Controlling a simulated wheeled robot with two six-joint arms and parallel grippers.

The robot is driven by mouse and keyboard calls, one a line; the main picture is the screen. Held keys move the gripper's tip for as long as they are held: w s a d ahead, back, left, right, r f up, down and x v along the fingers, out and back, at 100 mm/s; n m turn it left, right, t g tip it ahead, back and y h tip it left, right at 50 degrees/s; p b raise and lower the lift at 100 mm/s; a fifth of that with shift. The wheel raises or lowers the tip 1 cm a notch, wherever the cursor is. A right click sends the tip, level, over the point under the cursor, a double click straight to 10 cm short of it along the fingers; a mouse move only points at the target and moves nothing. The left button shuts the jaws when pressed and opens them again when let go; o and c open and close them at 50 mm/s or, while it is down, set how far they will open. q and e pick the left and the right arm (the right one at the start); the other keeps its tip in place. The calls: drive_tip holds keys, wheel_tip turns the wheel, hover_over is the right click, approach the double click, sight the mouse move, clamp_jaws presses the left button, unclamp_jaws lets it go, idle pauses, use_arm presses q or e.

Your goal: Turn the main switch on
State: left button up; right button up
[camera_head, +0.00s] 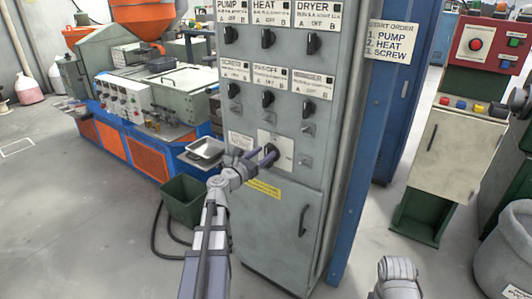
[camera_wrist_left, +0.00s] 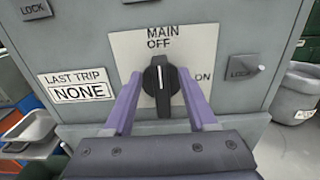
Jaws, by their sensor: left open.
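The main switch is a black rotary knob (camera_wrist_left: 160,86) on a white plate (camera_wrist_left: 205,52) marked MAIN, OFF and ON. Its white line points up toward OFF. In the head view the knob (camera_head: 269,155) sits on the grey cabinet (camera_head: 250,210) below the rows of other knobs. My left gripper (camera_wrist_left: 158,88) is open, with one purple finger on each side of the knob and a gap visible on both sides. It also shows in the head view (camera_head: 257,156) in front of the plate. Part of my right arm shows at the bottom; its fingers cannot be made out.
Several black knobs labelled PUMP, HEAT, DRYER and others fill the upper panel. LOCK tabs (camera_wrist_left: 243,68) flank the main plate. A green bin (camera_head: 184,200) and a metal tray (camera_head: 206,149) are left of the cabinet. A red control box (camera_head: 489,43) stands at right.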

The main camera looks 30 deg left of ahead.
use_arm(q)
drive_tip(key=shift+w, duration=0.9)
drive_tip(key=shift+d, duration=0.1)
clamp_jaws()
